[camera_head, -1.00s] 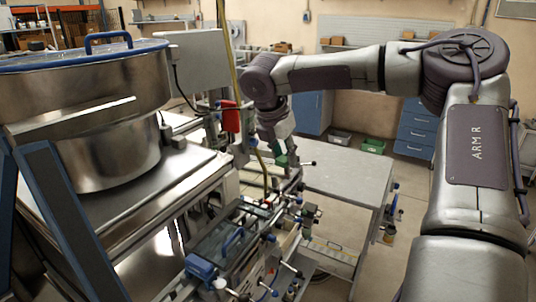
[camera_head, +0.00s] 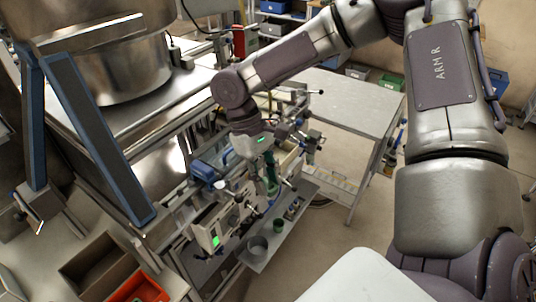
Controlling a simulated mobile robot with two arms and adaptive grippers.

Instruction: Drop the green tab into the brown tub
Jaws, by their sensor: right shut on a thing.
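My right gripper (camera_head: 268,170) points down over the machine's front rail in the middle of the view. It is shut on a small green piece, which I take to be the green tab (camera_head: 271,187); its fingertips are small and partly hidden by its own body and the fittings around it. The brown tub (camera_head: 82,286) is at the lower left, open at the top, well to the left of the gripper and nearer to me. Its visible inside looks empty. My left gripper is not in view.
An orange-red bin (camera_head: 140,288) stands beside the brown tub. A large steel vessel (camera_head: 125,70) on the machine fills the upper left. Clamps, handles and a small panel with a green light (camera_head: 215,241) crowd the space between gripper and tub. A grey table (camera_head: 345,102) stands behind.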

